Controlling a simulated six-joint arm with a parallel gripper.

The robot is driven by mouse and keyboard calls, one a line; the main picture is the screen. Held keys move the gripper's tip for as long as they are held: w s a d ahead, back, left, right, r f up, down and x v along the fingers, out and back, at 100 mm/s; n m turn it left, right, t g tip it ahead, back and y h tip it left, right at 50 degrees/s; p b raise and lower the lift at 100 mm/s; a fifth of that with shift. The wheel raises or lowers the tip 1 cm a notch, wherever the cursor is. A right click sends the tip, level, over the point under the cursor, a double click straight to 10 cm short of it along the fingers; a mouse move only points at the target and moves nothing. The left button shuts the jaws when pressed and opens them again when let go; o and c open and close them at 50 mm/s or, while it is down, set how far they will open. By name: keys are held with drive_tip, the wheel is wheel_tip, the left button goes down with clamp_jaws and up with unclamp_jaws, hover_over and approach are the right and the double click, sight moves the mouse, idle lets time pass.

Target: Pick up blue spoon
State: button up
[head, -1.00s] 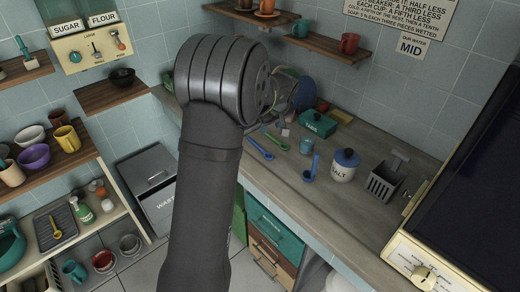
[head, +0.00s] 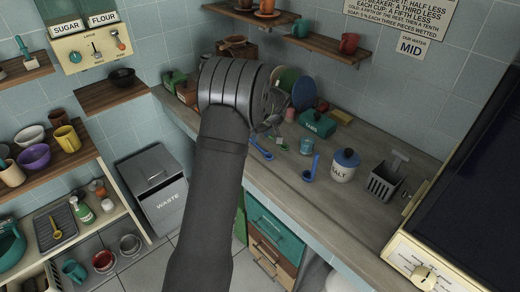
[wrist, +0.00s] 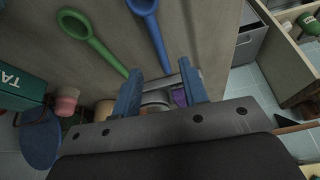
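The blue spoon (head: 261,149) lies on the counter (head: 330,220), just below my wrist in the head view. In the wrist view the blue spoon (wrist: 153,28) runs from the top edge down to the gap between my fingers. My gripper (wrist: 159,70) is open, its two blue fingers apart with nothing held between them. The spoon's lower end is close to the fingertips; I cannot tell whether they touch. The far part of the spoon is cut off by the frame.
A green spoon (wrist: 95,40) lies left of the blue one in the wrist view. A green tin (head: 318,124), a teal cup (head: 306,146), a blue ladle (head: 309,172) and a salt jar (head: 345,165) stand to the right. The front counter strip is clear.

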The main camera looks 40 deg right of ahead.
sight(259, 148)
drive_tip(key=shift+x, duration=2.7)
clamp_jaws()
